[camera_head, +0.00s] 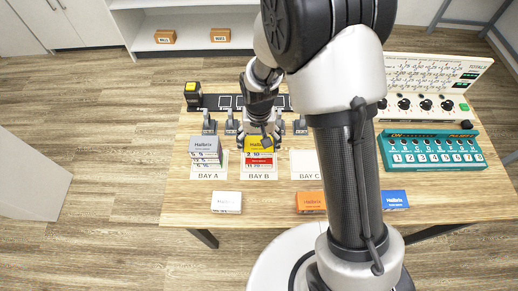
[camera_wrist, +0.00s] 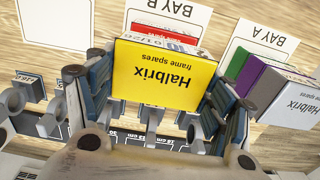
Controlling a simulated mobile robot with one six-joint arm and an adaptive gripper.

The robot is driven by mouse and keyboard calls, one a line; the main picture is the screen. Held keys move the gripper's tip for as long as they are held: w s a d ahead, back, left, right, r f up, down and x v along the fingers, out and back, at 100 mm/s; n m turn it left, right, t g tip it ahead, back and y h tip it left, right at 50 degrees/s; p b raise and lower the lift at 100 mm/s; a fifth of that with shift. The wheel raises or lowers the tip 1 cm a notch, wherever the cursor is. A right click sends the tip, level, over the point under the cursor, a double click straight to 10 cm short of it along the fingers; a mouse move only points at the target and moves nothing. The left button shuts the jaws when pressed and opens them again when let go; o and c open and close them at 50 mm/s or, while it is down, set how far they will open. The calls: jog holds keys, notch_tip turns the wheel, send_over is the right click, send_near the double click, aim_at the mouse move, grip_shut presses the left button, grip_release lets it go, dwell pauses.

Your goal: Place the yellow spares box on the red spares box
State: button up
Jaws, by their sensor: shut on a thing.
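The yellow spares box (camera_head: 259,141) is over the bay B mat in the head view, with its top facing up. The red spares box (camera_head: 259,161) is directly below it. I cannot tell whether the two boxes touch or a thin gap is between them. In the wrist view the yellow box (camera_wrist: 165,75) fills the middle, and part of the red box (camera_wrist: 140,27) shows past its edge. My gripper (camera_head: 260,133) is shut on the yellow box, with one finger at each side; it also shows in the wrist view (camera_wrist: 158,92).
A stack with a grey box (camera_head: 203,145) on top stands close by on bay A. The bay C mat (camera_head: 304,164) looks empty. White (camera_head: 226,202), orange (camera_head: 310,202) and blue (camera_head: 395,199) boxes lie along the front edge. A teal panel (camera_head: 432,150) stands at right.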

aim_at(259, 149)
jog(key=shift+f+b, duration=0.55)
jog(key=shift+f, duration=1.3)
jog(key=shift+f, duration=0.15)
jog(key=o, duration=1.1)
